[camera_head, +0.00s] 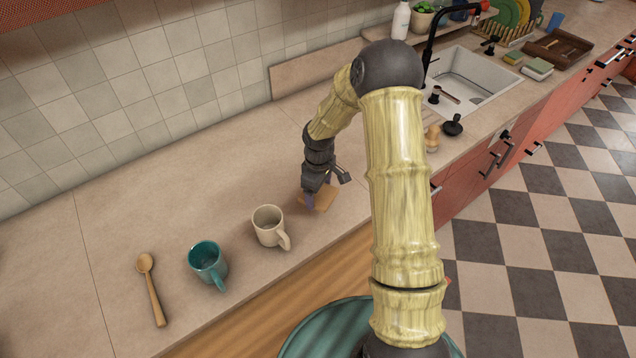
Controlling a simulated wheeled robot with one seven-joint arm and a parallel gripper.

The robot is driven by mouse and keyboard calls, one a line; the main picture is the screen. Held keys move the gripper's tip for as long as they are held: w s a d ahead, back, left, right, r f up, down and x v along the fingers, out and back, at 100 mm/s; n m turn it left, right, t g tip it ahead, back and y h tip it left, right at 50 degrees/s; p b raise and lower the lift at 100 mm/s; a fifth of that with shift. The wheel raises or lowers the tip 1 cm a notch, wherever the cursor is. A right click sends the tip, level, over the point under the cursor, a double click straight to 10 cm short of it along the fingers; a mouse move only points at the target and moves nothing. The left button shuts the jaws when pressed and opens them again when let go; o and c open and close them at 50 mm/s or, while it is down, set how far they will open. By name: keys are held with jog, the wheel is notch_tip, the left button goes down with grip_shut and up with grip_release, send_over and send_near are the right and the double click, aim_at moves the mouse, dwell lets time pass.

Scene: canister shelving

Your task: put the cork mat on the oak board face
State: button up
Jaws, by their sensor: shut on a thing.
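My gripper (311,203) is low over the counter, to the right of the cream mug. It is shut on the cork mat (326,198), a small flat tan piece showing beside the fingers. The fingers hide part of the mat, and I cannot tell whether it touches the counter. A wood-grained surface (262,309) runs along the counter's front edge, partly behind my arm. I cannot tell whether this is the oak board face.
A cream mug (268,226), a teal mug (207,264) and a wooden spoon (150,288) stand or lie on the counter (150,205) at left. A sink (470,82) is at back right. The counter behind the mugs is clear.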

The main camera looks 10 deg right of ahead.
aim_at(322, 196)
jog(key=m, duration=0.1)
jog(key=f+m, duration=0.1)
jog(key=m, duration=0.1)
jog(key=f+m, duration=0.1)
jog(key=m, duration=0.1)
jog(key=shift+s, duration=0.35)
jog(key=m, duration=0.1)
jog(key=f+m, duration=0.1)
jog(key=m, duration=0.2)
jog(key=shift+s+f, duration=0.15)
jog(key=shift+s, duration=0.1)
jog(key=shift+d, duration=0.1)
jog(key=shift+d, duration=0.2)
